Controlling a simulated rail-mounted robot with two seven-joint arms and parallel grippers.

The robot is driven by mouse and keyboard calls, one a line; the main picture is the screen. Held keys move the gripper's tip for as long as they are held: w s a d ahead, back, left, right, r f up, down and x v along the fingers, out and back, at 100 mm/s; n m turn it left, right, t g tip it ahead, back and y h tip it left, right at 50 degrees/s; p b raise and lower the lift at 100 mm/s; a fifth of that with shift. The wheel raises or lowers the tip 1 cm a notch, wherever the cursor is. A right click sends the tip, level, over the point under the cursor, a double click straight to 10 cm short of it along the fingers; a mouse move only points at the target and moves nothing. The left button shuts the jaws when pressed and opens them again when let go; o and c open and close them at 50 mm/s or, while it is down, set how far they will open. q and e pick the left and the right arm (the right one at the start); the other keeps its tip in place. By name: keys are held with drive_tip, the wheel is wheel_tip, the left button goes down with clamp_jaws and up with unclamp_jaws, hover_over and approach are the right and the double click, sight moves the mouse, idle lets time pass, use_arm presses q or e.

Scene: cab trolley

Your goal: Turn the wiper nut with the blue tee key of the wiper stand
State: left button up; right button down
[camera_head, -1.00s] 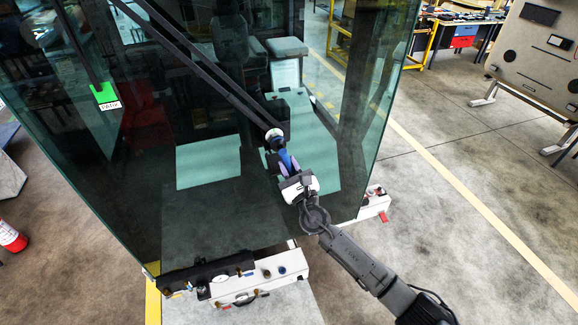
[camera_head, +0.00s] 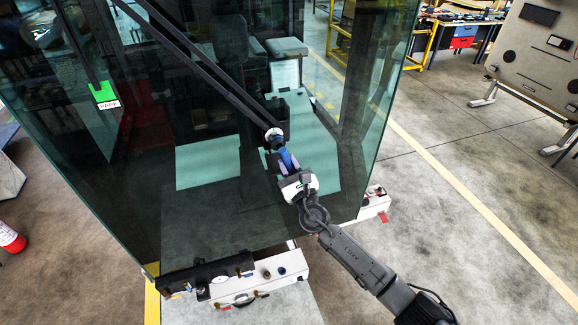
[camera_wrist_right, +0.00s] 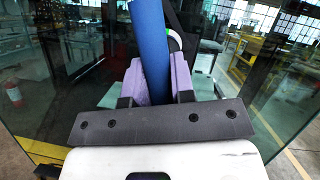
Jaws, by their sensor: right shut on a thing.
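The blue tee key (camera_head: 286,158) is in my right gripper (camera_head: 285,166), at the lower end of the wiper arm. In the right wrist view the blue shaft (camera_wrist_right: 151,45) stands slightly tilted between the purple finger pads (camera_wrist_right: 158,82), which are shut on it. The far end of the key meets the dark pivot of the wiper arm (camera_head: 275,138); the wiper nut itself is hidden there, so I cannot tell how it is seated. The black wiper arm (camera_head: 205,65) runs up left across the glass. A green PARK tag (camera_head: 105,96) is at the left. My left gripper is not in view.
The large glass windscreen (camera_head: 140,215) fills the middle. A white block with fittings (camera_head: 262,278) stands below it, and a smaller white block (camera_head: 374,203) to the right. A red extinguisher (camera_head: 10,238) is at far left.

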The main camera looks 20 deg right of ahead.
drive_tip(key=shift+w+b, duration=0.45)
drive_tip(key=shift+w, duration=0.05)
drive_tip(key=shift+w+r+b, duration=0.1)
drive_tip(key=shift+w+b, duration=0.4)
drive_tip(key=shift+w, duration=0.1)
drive_tip(key=shift+f+m+h+b, duration=0.2)
drive_tip(key=shift+m+h+b, duration=0.4)
drive_tip(key=shift+m, duration=0.6)
drive_tip(key=shift+m+h+b, duration=0.35)
drive_tip(key=shift+m+h, duration=0.25)
drive_tip(key=shift+m, duration=0.4)
drive_tip(key=m+h, duration=0.1)
drive_tip(key=m, duration=0.1)
drive_tip(key=shift+r+m+h, duration=0.1)
drive_tip(key=shift+m+h, duration=0.2)
drive_tip(key=shift+m, duration=0.1)
drive_tip(key=shift+r+m, duration=0.1)
drive_tip(key=shift+m, duration=0.2)
